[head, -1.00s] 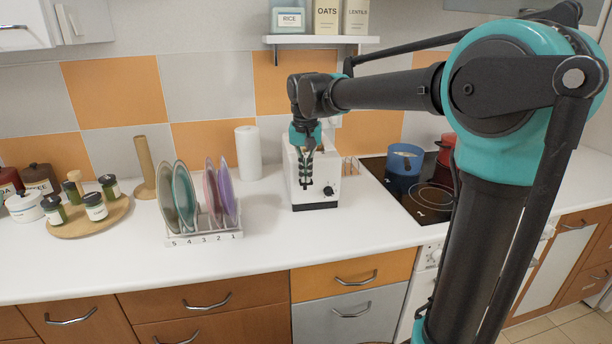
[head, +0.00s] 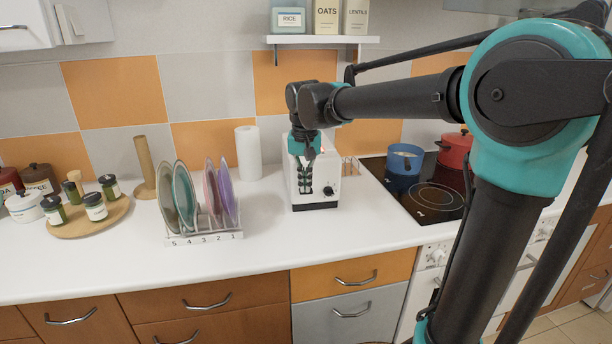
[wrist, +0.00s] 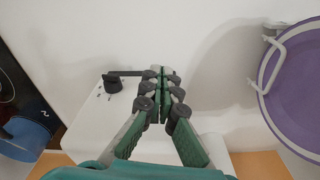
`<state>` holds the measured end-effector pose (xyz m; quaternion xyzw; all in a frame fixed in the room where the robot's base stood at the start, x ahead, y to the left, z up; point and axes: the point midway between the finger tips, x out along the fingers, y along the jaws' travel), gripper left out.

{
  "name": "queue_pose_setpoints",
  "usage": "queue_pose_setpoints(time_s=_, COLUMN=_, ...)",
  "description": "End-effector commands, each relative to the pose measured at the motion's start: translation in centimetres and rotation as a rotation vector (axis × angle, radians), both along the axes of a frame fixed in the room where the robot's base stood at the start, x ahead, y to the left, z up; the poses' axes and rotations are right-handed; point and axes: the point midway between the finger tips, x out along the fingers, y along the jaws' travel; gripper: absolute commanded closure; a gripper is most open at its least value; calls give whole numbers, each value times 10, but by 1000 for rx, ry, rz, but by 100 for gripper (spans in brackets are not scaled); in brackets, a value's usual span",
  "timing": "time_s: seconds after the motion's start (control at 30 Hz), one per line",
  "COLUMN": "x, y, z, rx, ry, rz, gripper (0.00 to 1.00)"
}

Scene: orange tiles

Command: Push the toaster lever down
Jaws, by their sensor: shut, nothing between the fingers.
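The white toaster (head: 331,172) stands on the counter against the back wall, with a dark base and a black knob (head: 328,190) on its front. My gripper (head: 304,190) points down in front of the toaster's front face, left of the knob, with its fingers together and empty. In the wrist view the closed fingertips (wrist: 160,72) are beside the knob (wrist: 112,82). A dark bar runs between knob and fingertips; I cannot tell whether it is the lever. The fingers cover the front where they hang, so the lever is not clearly visible. A small reddish spot shows near the toaster's top.
A plate rack (head: 205,238) with several plates stands left of the toaster, and a paper roll (head: 248,153) behind it. A blue pot (head: 404,166) and a red pot (head: 455,150) are on the black hob at right. The front counter is clear.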

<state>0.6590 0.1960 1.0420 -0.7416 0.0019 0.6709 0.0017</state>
Motion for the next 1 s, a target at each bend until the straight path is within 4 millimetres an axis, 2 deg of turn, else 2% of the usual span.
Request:
queue_pose_setpoints(time_s=0.13, x=-1, y=0, z=7, rx=0, ry=0, rz=0, gripper=100)
queue_pose_setpoints(time_s=0.23, x=-2, y=0, z=20, rx=0, ry=0, rz=0, gripper=100)
queue_pose_setpoints(time_s=0.5, x=-7, y=0, z=75, rx=0, ry=0, rz=1, gripper=100)
queue_pose_setpoints(time_s=0.7, x=-10, y=0, z=106, rx=0, ry=0, rz=0, gripper=100)
queue_pose_setpoints(time_s=0.8, x=-11, y=0, z=114, rx=0, ry=0, rz=0, gripper=100)
queue_pose_setpoints(time_s=1.0, x=-12, y=0, z=120, rx=0, ry=0, rz=0, gripper=100)
